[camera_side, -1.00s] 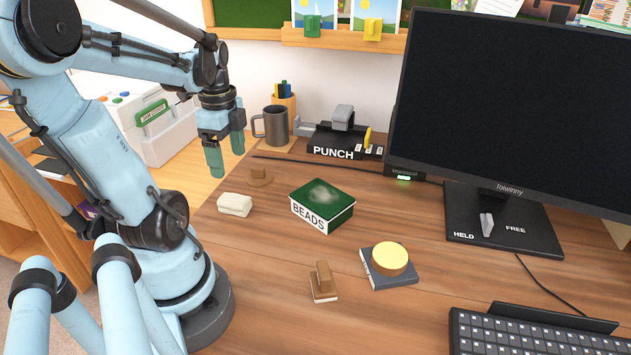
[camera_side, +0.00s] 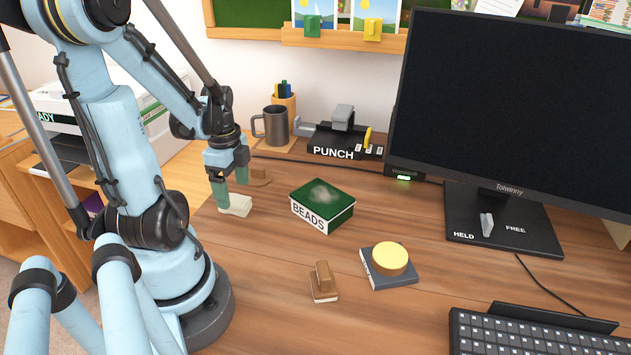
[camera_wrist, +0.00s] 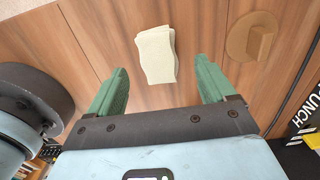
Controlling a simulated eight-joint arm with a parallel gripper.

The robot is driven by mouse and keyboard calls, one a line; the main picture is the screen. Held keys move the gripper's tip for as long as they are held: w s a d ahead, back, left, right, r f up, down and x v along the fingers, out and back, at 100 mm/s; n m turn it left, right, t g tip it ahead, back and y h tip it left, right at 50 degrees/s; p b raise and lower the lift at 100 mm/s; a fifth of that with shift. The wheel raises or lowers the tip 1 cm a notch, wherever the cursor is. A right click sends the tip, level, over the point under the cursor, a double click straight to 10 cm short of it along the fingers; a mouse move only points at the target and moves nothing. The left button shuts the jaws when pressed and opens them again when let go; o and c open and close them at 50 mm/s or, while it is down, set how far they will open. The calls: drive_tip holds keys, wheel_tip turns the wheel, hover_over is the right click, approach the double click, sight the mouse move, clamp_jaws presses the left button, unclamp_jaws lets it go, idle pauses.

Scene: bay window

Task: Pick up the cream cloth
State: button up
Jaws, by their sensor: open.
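The cream cloth (camera_side: 236,206) is a small folded block lying flat on the wooden desk, left of the green beads box. My gripper (camera_side: 231,189) is just above and behind it in the side view, with one green finger partly in front of the cloth. In the wrist view the cloth (camera_wrist: 156,54) lies beyond the fingertips and between their lines. My gripper (camera_wrist: 160,80) is open there, its two green fingers spread wider than the cloth, with nothing between them. I cannot tell whether a fingertip touches the cloth.
A grey mug (camera_side: 272,126) and the black PUNCH base (camera_side: 335,150) are further back. Bare desk lies in front of the cloth.

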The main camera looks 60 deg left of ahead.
sight(234, 198)
drive_tip(key=shift+s+f, duration=0.1)
drive_tip(key=shift+f, duration=1.8)
drive_tip(key=shift+c, duration=0.2)
drive_tip(key=c, duration=1.1)
drive_tip(key=shift+o, duration=0.2)
drive_tip(key=shift+r, duration=0.2)
drive_tip(key=shift+r, duration=0.45)
wheel_tip(234, 198, up, 3)
drive_tip(key=shift+r, duration=0.1)
drive_tip(key=w+d+r, duration=0.4)
drive_tip(key=d+r, duration=0.2)
drive_tip(key=d, duration=0.4)
drive_tip(key=shift+w+d+r, duration=0.25)
drive_tip(key=shift+d, duration=0.1)
